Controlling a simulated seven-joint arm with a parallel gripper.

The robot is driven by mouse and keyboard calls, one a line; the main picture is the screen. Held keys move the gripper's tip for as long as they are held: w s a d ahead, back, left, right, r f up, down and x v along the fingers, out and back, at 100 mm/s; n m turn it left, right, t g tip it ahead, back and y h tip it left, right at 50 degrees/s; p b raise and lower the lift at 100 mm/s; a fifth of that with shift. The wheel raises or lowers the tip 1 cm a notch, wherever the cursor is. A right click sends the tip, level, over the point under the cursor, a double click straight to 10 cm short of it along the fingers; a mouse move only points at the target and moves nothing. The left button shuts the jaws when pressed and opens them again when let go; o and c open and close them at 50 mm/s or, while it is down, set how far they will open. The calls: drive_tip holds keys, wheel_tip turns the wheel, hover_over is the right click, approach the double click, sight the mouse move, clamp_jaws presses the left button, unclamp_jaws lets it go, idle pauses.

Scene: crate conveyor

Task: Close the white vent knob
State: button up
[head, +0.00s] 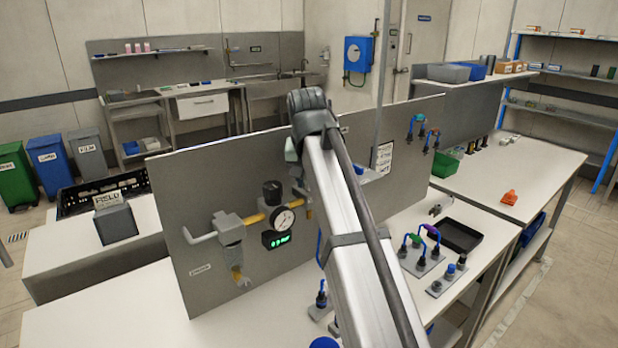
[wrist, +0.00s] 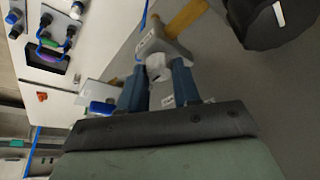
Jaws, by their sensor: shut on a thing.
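The white vent knob (wrist: 157,68) shows in the wrist view on a grey fitting (wrist: 168,45) joined to a yellow pipe (wrist: 187,16). The two blue fingers of my gripper (wrist: 159,80) stand either side of the knob and are shut on it. Part of the knob is hidden by the fingers, and I cannot tell how far it is turned. In the head view my arm hides the knob and the fingertips. The grey panel (head: 180,185) carries the pipework, with a round gauge (head: 284,220) and a green-lit display (head: 276,239) left of my arm.
A black round part (wrist: 262,22) is close to the right of the fingers in the wrist view. On the bench right of my arm are a black tray (head: 460,235), hose fittings (head: 420,258) and an orange item (head: 509,197). Bare bench lies around the orange item.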

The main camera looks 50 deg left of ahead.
drive_tip(key=shift+n, duration=0.4)
drive_tip(key=n+g, duration=0.1)
drive_tip(key=n, duration=0.1)
drive_tip(key=shift+w+n+y, duration=0.15)
drive_tip(key=shift+n+y, duration=0.15)
drive_tip(key=shift+n, duration=0.1)
drive_tip(key=n+g, duration=0.2)
drive_tip(key=n, duration=0.2)
drive_tip(key=shift+w+n, duration=0.15)
drive_tip(key=shift+n, duration=0.15)
drive_tip(key=n+g, duration=0.1)
drive_tip(key=n, duration=0.3)
drive_tip(key=shift+w+g, duration=0.1)
drive_tip(key=shift+g, duration=0.3)
drive_tip(key=n+g+h, duration=0.1)
drive_tip(key=n, duration=0.3)
drive_tip(key=shift+n, duration=0.3)
drive_tip(key=o, duration=1.1)
drive_tip(key=shift+c, duration=0.2)
